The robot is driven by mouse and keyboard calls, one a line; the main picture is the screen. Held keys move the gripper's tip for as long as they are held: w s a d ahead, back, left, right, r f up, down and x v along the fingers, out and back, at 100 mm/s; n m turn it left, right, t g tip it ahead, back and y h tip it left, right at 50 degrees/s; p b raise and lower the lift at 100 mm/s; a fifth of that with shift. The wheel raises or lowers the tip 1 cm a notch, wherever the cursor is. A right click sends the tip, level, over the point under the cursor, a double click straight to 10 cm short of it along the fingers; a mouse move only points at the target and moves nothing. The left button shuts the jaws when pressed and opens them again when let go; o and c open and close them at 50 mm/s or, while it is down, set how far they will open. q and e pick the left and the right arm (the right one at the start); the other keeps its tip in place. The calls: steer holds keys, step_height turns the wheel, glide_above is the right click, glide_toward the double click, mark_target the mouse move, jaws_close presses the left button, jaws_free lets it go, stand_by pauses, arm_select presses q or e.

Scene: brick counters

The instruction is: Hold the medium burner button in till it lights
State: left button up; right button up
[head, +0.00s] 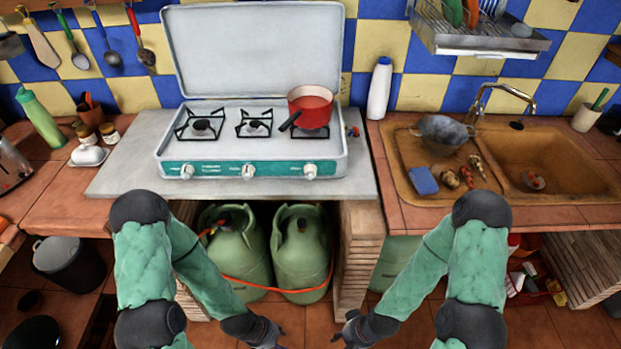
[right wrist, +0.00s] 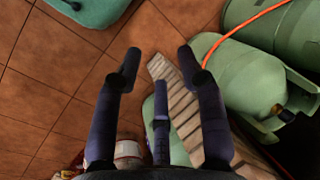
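The white stove (head: 340,165) sits on a grey slab with its lid up. Its green front panel (head: 218,169) carries three pale knobs: left (head: 187,171), middle (head: 248,171) and right (head: 310,171). Behind them are a left burner (head: 202,126), a middle burner (head: 254,125) and a right burner under a red pan (head: 312,107). I see no flame. Which burner is medium, I cannot tell. My left gripper (head: 273,338) is low, below and in front of the stove; its fingers are small and partly cut off. My right gripper (head: 343,337) is beside it, open and empty in the right wrist view (right wrist: 158,58).
Green gas cylinders (head: 300,250) with an orange hose (head: 275,289) stand under the slab. A brick pillar (head: 355,250) is right of them. The slab's front strip is clear.

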jaws_close()
stand_by(1.0)
